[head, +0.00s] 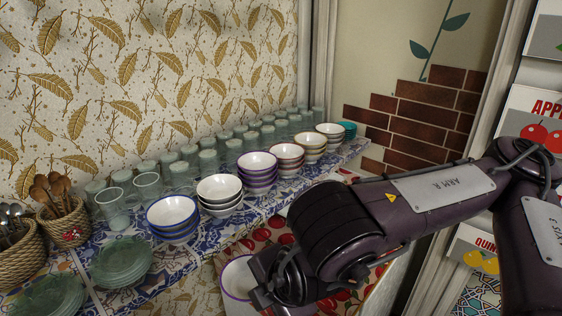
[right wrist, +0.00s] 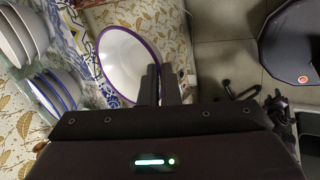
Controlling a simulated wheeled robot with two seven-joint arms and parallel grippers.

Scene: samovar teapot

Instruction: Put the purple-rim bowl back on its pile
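The purple-rim bowl (head: 237,277) is white inside and shows low in the head view, in front of the shelf edge. In the right wrist view the bowl (right wrist: 128,62) lies just left of the finger tips. My right gripper (head: 262,288) has its fingers (right wrist: 163,84) nearly together at the bowl's rim and appears to grip it; the exact contact is partly hidden. The pile of purple-rim bowls (head: 258,172) stands on the tiled shelf, between the white bowl pile (head: 219,192) and the brown-rim pile (head: 287,158). My left gripper is not in view.
Blue-rim bowls (head: 172,216) stand nearer on the shelf (head: 215,232), with more bowls (head: 310,143) farther along. Glasses (head: 208,160) line the wall behind. Green glass plates (head: 122,262) and spoon baskets (head: 62,222) are at left. A cherry-patterned surface (head: 272,229) lies beside the shelf.

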